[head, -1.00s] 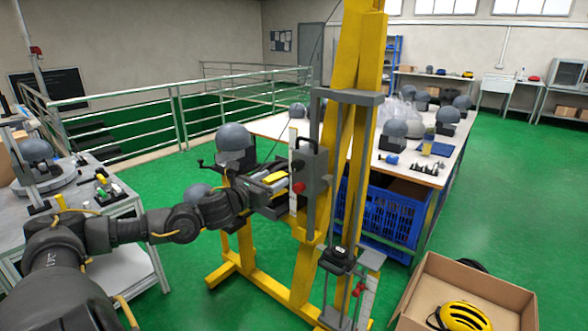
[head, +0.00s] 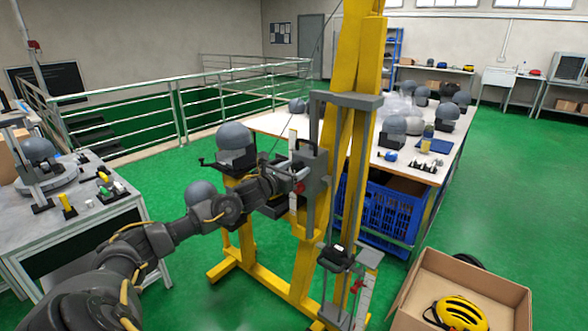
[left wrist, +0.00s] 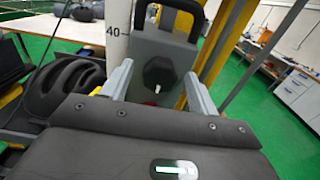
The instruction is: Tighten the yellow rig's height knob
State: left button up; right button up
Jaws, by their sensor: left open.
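The yellow rig (head: 361,130) stands upright in the middle of the head view. A grey block (head: 314,170) with a black handle is mounted on it beside a white scale strip (head: 293,150). In the left wrist view a dark faceted knob (left wrist: 158,72) sits on the block's face, with a small red mark below it. My left gripper (head: 296,180) is at the block. In the left wrist view its two open fingers (left wrist: 158,84) stand on either side of the knob, with gaps visible; contact is unclear. My right gripper is out of view.
A grey helmeted headform (head: 235,146) stands left of the rig. A white-topped table (head: 270,125) and blue crate (head: 385,213) are behind it. A cardboard box (head: 420,285) with a yellow helmet (head: 461,313) sits front right. Green floor is clear at right.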

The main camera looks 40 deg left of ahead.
pick_arm(q)
jog(key=shift+c, duration=0.3)
jog(key=c, duration=0.9)
jog(key=shift+c, duration=0.2)
